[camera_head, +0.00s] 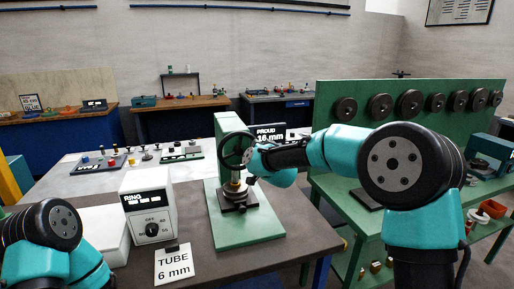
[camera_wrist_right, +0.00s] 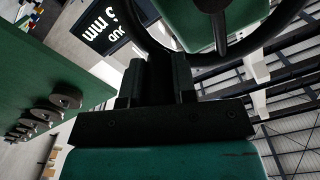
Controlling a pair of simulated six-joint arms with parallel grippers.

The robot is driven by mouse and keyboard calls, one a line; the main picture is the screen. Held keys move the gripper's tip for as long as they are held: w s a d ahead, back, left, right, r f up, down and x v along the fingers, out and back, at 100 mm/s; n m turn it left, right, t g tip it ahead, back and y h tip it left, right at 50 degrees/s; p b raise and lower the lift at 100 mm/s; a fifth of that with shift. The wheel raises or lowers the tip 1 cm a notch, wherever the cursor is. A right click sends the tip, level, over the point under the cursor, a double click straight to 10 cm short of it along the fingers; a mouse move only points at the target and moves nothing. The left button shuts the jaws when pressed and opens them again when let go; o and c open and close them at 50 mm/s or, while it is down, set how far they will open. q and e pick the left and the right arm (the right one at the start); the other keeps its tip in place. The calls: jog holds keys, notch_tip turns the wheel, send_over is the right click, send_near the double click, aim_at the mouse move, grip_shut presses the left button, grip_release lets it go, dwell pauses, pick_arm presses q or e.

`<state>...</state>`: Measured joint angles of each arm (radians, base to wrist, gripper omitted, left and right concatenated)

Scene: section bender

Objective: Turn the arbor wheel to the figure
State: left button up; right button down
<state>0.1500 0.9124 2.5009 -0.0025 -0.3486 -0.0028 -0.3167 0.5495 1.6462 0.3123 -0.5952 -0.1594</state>
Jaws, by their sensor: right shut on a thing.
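The arbor press (camera_head: 229,133) is a green upright on a green base plate (camera_head: 246,229), standing on the brown-topped table. Its black arbor wheel (camera_head: 224,158) faces me on the upright. My right gripper (camera_head: 250,160) reaches in from the right and is shut on the wheel's right rim. In the right wrist view the two dark fingers (camera_wrist_right: 157,75) meet the wheel rim (camera_wrist_right: 262,38), with the press's green body behind it. A white card (camera_head: 174,267) reads "TUBE 6 mm". My left gripper is out of view.
A white RING box (camera_head: 148,206) with a black dial stands left of the press. Trays of small parts (camera_head: 101,165) lie behind it on the pale surface. At right, a green rack (camera_head: 332,99) carries several dark discs. My right arm covers part of the rack.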

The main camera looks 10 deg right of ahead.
jog(key=c, duration=0.9)
grip_release()
jog(key=shift+s, duration=0.1)
jog(key=s+d, duration=0.1)
jog(key=s, duration=1)
jog(key=s+d, duration=0.1)
jog(key=s, duration=0.5)
jog(key=shift+d, duration=0.35)
